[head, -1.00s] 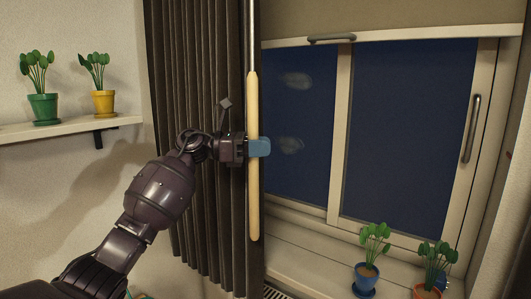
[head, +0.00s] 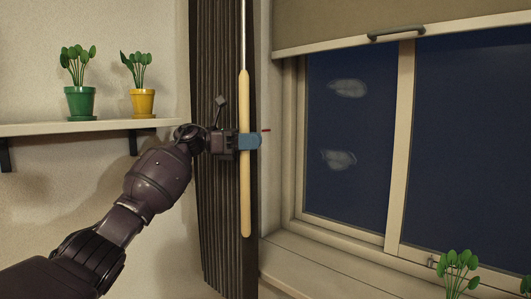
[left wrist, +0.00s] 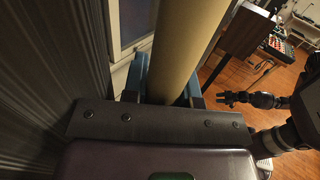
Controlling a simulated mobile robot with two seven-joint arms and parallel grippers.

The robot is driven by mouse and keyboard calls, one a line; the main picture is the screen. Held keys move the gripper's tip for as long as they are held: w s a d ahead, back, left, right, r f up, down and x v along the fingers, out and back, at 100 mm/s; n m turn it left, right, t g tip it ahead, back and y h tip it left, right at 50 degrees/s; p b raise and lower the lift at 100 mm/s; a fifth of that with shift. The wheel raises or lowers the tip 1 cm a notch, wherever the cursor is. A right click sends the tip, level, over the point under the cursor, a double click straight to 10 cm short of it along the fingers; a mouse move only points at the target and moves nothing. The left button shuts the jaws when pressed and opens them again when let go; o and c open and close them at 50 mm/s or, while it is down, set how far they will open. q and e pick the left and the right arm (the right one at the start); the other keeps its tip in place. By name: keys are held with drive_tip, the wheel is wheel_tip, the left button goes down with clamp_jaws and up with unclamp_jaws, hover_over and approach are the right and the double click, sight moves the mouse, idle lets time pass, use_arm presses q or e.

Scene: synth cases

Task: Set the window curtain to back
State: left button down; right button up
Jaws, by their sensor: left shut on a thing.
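The dark pleated window curtain (head: 216,220) hangs gathered in a narrow bundle at the left side of the window (head: 345,150), whose panes are uncovered in the head view. A pale wooden wand (head: 245,195) hangs upright on a thin rod in front of the curtain's right edge. My left gripper (head: 249,141) is shut on the wand around its middle. In the left wrist view the wand (left wrist: 188,40) passes between the blue fingers, with the curtain (left wrist: 45,80) to the left. My right gripper (left wrist: 228,98) shows small in the left wrist view; its jaws are too small to judge.
A wall shelf (head: 40,129) at left holds a green pot (head: 80,103) and a yellow pot (head: 143,103) with plants. A blind (head: 330,25) covers the window's top. A plant (head: 459,268) stands at lower right. The sill (head: 315,270) beside the curtain is clear.

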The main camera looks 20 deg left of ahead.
use_arm(q)
drive_tip(key=shift+w+a+f+b, duration=0.1)
drive_tip(key=shift+w+a+b, duration=0.15)
drive_tip(key=shift+a, duration=0.35)
drive_tip(key=shift+w+a+b, duration=0.2)
drive_tip(key=shift+a, duration=0.4)
drive_tip(key=c, duration=1.2)
unclamp_jaws()
drive_tip(key=shift+d, duration=0.1)
